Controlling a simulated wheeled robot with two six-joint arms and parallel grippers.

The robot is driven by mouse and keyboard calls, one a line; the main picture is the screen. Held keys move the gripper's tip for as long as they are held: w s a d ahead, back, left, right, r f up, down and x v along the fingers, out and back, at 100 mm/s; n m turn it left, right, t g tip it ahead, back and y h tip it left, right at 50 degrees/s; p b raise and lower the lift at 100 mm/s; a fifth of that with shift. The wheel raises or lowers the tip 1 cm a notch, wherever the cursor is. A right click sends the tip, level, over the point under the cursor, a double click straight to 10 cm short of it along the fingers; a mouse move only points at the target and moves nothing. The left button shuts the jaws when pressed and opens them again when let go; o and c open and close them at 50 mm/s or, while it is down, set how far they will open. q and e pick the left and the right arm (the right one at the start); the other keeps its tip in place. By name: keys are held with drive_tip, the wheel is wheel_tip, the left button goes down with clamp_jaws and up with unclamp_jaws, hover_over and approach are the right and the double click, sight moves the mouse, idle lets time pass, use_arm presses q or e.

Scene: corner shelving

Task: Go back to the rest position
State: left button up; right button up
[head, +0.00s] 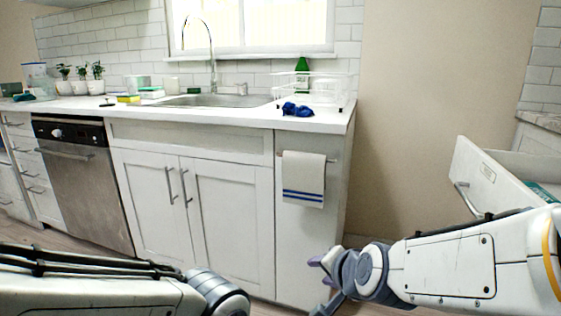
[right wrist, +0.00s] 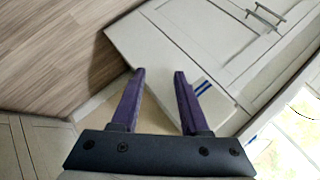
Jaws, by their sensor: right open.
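My right gripper (head: 320,284) is low in the head view, in front of the right end of the sink cabinet. Its purple fingers also show in the right wrist view (right wrist: 160,72), spread apart with nothing between them. My left arm comes in at the lower left of the head view, but its gripper is out of the frame.
An open drawer (head: 478,172) juts out at the right, above and behind my right forearm. The white sink cabinet (head: 232,216) stands ahead, with a striped towel (head: 303,178) on its side panel. A dish rack (head: 326,88) and a blue cloth (head: 297,109) are on the counter.

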drive_tip(key=s+a+f+n+g+h+p, duration=0.1)
drive_tip(key=s+a+f+n+g, duration=0.1)
drive_tip(key=s+n+g, duration=0.55)
drive_tip(key=s+a+f+n+g+p, duration=0.1)
drive_tip(key=s+a+f+n+g, duration=0.1)
drive_tip(key=s+n, duration=0.95)
wheel_tip(320, 180, up, 38)
drive_tip(key=s+m+p, duration=0.2)
drive_tip(key=p, duration=3.5)
drive_tip(key=shift+s+f+m, duration=0.2)
drive_tip(key=shift+s+m, duration=0.2)
drive_tip(key=shift+d, duration=0.1)
